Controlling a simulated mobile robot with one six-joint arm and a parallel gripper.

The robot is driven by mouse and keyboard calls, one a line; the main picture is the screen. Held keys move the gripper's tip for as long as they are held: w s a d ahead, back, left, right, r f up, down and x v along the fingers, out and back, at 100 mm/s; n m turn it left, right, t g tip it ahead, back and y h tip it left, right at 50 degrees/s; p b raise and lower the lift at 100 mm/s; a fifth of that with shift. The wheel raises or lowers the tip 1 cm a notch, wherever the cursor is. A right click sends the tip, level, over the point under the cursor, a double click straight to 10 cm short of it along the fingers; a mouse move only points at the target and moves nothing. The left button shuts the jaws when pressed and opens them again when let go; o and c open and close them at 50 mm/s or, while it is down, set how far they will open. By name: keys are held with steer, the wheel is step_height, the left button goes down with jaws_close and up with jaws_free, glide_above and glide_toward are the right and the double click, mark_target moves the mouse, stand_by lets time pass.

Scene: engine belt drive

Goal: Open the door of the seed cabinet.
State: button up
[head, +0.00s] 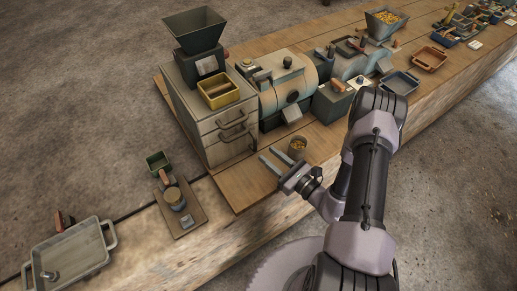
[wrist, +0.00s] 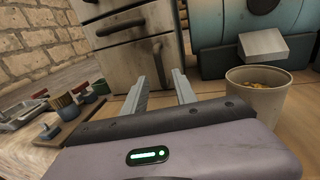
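The seed cabinet (head: 187,112) is a grey box on the wooden bench with a dark hopper on top. Its front shows dark bar handles (head: 235,130), and all its front panels look closed. In the wrist view the cabinet's lower front panel (wrist: 128,69) is straight ahead, below a drawer front with a dark bar handle (wrist: 120,27). My gripper (head: 268,154) is open and empty, low over the bench in front of the cabinet.
A cup of seeds (head: 298,146) stands close to the right of my fingers and also shows in the wrist view (wrist: 258,98). A yellow tray (head: 228,94) sits on the cabinet. A small board (head: 180,212) lies to the left.

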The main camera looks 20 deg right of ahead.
steer(key=b+x, duration=0.1)
steer(key=x, duration=0.5)
steer(key=shift+s, duration=0.1)
jaws_close()
stand_by(1.1)
